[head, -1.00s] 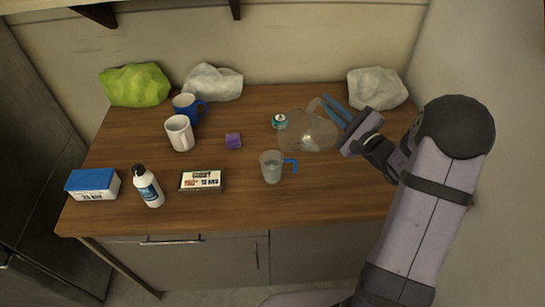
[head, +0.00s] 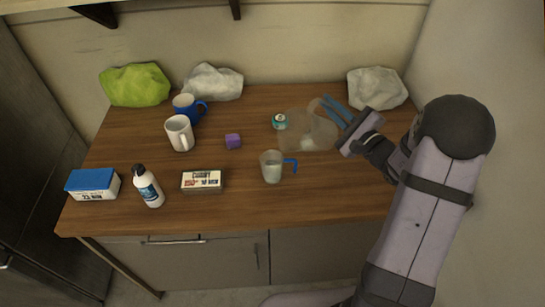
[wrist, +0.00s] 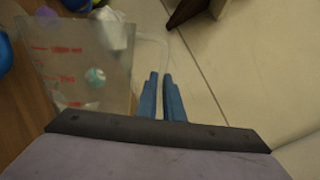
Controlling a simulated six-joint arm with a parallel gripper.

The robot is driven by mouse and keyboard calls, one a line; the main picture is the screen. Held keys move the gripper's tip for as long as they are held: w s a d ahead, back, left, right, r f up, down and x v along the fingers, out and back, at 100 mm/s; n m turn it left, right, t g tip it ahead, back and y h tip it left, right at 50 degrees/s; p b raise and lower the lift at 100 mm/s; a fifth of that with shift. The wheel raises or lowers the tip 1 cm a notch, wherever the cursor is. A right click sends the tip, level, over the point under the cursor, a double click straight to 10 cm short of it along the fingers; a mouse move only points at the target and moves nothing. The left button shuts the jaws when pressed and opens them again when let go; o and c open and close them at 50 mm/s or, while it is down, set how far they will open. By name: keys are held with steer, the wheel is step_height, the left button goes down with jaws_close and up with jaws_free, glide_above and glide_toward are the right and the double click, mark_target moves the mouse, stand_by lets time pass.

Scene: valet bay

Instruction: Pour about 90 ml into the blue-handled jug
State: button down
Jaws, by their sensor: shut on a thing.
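The blue-handled jug (head: 272,168) is small and clear and stands upright on the table, its handle to the right. Pale contents show in it; I cannot read the level. My gripper (head: 336,110) has blue fingers and is shut on the handle of a larger clear pitcher (head: 318,133), behind and right of the jug. The pitcher looks tilted toward the left; I see no clear stream. In the wrist view, the pitcher (wrist: 75,65) shows red markings on its wall, and my fingers (wrist: 162,95) close around its pale handle.
A teal-and-white can (head: 280,121) is beside the pitcher's left side. Bags line the back.

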steer(key=shift+d, duration=0.15)
steer(key=shift+w+d+f+m+b, duration=0.3)
steer(key=shift+d+f+m+b, duration=0.15)
steer(key=shift+m, duration=0.45)
steer(key=f, duration=0.1)
steer(key=f+m+b, duration=0.1)
steer(key=f+b, duration=0.1)
steer(key=shift+w+d+f, duration=0.2)
steer(key=shift+w+d, duration=0.05)
steer(key=shift+d, duration=0.15)
steer(key=shift+w+d+f+m+b, duration=0.4)
steer(key=shift+d+f+m, duration=0.4)
steer(key=shift+f+m, duration=0.45)
steer(key=shift+w+d+f+m+b, duration=0.4)
steer(key=shift+d+f+m, duration=0.35)
steer(key=shift+f+m, duration=0.5)
steer(key=shift+w+d+f+m+b, duration=0.4)
steer(key=shift+d+f+m, duration=0.5)
steer(key=shift+m, duration=0.6)
steer(key=shift+f, duration=0.25)
